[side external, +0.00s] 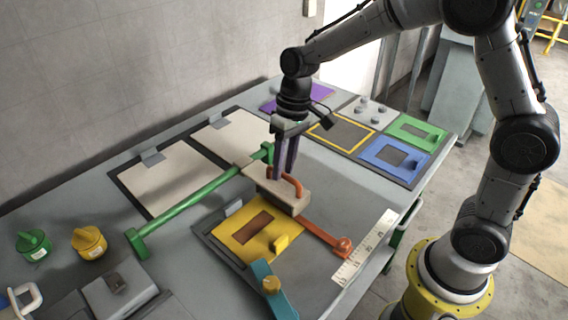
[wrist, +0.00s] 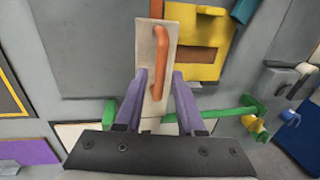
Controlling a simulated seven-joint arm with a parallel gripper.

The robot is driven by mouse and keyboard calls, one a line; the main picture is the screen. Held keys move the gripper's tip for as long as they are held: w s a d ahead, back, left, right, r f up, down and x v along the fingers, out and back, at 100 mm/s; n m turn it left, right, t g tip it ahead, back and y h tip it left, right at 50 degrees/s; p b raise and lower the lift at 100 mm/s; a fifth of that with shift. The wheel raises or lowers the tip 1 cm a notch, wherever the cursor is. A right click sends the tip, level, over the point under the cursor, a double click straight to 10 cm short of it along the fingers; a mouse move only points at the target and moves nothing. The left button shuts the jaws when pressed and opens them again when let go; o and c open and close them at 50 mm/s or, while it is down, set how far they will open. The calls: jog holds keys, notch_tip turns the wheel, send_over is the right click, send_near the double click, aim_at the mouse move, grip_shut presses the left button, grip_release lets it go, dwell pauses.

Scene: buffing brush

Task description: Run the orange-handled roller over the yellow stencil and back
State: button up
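The pale block-shaped tool with an arched orange handle (side external: 296,186) lies at the table's middle; its form looks more like a block than a roller. In the wrist view its handle (wrist: 161,50) runs lengthwise along the block. The yellow stencil (side external: 232,238), with a brown rectangular window, lies just in front of the block in the side view; it also shows in the wrist view (wrist: 208,58). My gripper (side external: 284,176) points down at the block. Its purple fingers (wrist: 159,76) stand apart on either side of the block's near end, with clear gaps to the handle.
A green bar (side external: 190,205) lies left of the block. An orange bar with a round end (side external: 325,236) extends right, near a ruler (side external: 362,250). A teal piece (side external: 272,290) stands in front of the stencil. Green and yellow pots (side external: 88,242) stand at left.

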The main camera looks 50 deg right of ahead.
grip_shut()
jog(key=shift+r, duration=0.1)
dwell(1.1)
